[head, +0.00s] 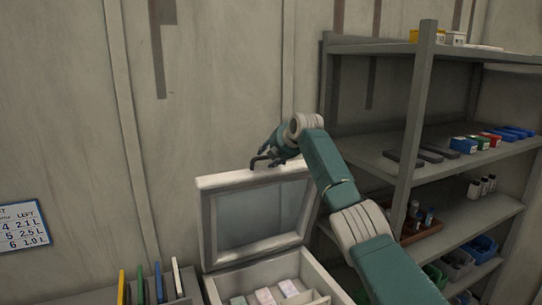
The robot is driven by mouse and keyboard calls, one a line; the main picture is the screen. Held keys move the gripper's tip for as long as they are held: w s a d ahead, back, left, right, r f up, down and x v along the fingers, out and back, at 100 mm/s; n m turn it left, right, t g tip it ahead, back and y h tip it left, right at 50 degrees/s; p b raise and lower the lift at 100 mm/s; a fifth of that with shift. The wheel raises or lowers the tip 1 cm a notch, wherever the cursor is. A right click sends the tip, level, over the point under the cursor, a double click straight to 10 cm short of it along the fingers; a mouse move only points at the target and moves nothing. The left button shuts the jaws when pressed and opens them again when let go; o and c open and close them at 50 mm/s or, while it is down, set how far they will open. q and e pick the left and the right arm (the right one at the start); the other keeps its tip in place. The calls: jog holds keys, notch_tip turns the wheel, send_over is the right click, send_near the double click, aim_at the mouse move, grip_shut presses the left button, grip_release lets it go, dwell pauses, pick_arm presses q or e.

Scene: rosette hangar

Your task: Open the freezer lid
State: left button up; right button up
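The freezer (214,289) stands at the bottom centre, a white box with dividers inside. Its lid (206,225), a pale frame around a grey-blue pane, stands raised and steep behind the opening. Pale and pinkish packs (265,296) lie inside the freezer. My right gripper (265,162) is at the lid's top edge, with its dark fingers by the rim. I cannot tell whether it touches the lid or how far its fingers are apart. My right forearm covers the lid's right side. My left gripper is out of view.
A grey shelf rack (412,115) stands close on the right, with bins, bottles and small boxes. Upright coloured folders (158,283) stand left of the freezer. A blue and white sign (22,226) hangs on the panelled wall behind.

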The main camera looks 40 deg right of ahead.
jog(key=shift+s+r, duration=0.35)
jog(key=shift+s, duration=0.05)
jog(key=v, duration=1)
jog(key=shift+s+a+r, duration=0.2)
jog(key=shift+s, duration=0.15)
jog(key=shift+f, duration=0.1)
